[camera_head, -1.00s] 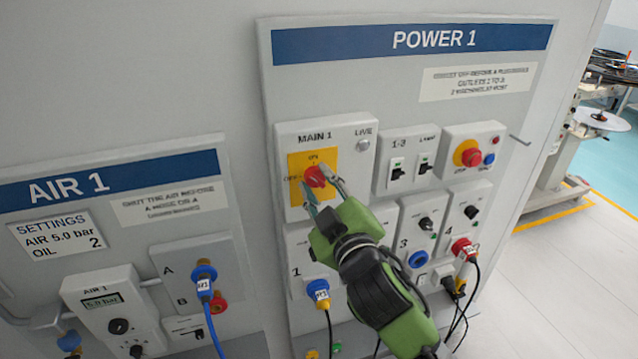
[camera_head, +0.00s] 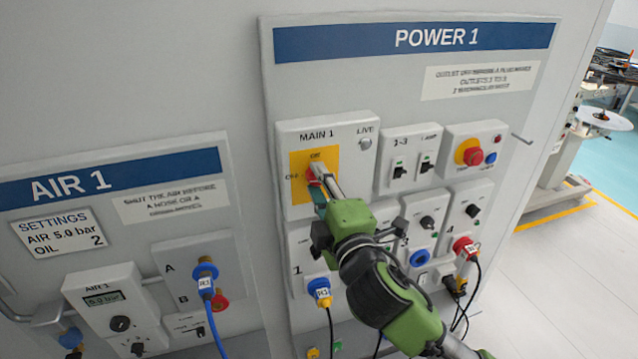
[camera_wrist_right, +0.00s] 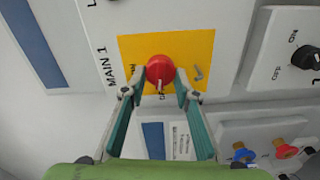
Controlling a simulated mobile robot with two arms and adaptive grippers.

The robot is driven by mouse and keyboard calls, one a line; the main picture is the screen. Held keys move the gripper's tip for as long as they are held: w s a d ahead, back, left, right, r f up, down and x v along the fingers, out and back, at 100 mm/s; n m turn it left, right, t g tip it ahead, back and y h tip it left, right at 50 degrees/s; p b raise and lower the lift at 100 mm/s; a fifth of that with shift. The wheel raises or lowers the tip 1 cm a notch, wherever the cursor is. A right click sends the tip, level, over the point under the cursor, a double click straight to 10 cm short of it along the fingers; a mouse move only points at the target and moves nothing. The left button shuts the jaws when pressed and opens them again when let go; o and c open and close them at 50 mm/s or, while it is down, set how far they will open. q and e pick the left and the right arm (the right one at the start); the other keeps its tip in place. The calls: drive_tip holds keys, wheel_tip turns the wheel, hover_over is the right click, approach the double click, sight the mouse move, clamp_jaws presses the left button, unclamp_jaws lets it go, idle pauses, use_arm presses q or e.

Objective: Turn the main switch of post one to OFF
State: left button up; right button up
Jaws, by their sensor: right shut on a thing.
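The main switch is a red rotary knob (camera_head: 312,174) on a yellow plate (camera_head: 299,161) marked MAIN 1, under the POWER 1 sign. In the wrist view the knob (camera_wrist_right: 160,71) sits between the two fingertips of my right gripper (camera_wrist_right: 160,92), which is shut on it. In the head view the fingers of my right gripper (camera_head: 324,185) partly cover the knob. In the wrist view a pale mark on the knob points down, toward the label on the plate's left side in the head view, which appears to be OFF. My left gripper is not in view.
Breakers (camera_head: 411,160) and a red emergency button (camera_head: 469,153) are right of the switch. The AIR 1 panel (camera_head: 120,180) is at left.

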drive_tip(key=shift+w+d+r, duration=0.1)
drive_tip(key=shift+r, duration=0.15)
drive_tip(key=o, duration=0.9)
drive_tip(key=shift+o, duration=1)
drive_tip(key=shift+w, duration=0.1)
drive_tip(key=shift+f, duration=0.3)
drive_tip(key=shift+f, duration=0.1)
drive_tip(key=v, duration=0.8)
drive_tip(key=shift+r, duration=0.25)
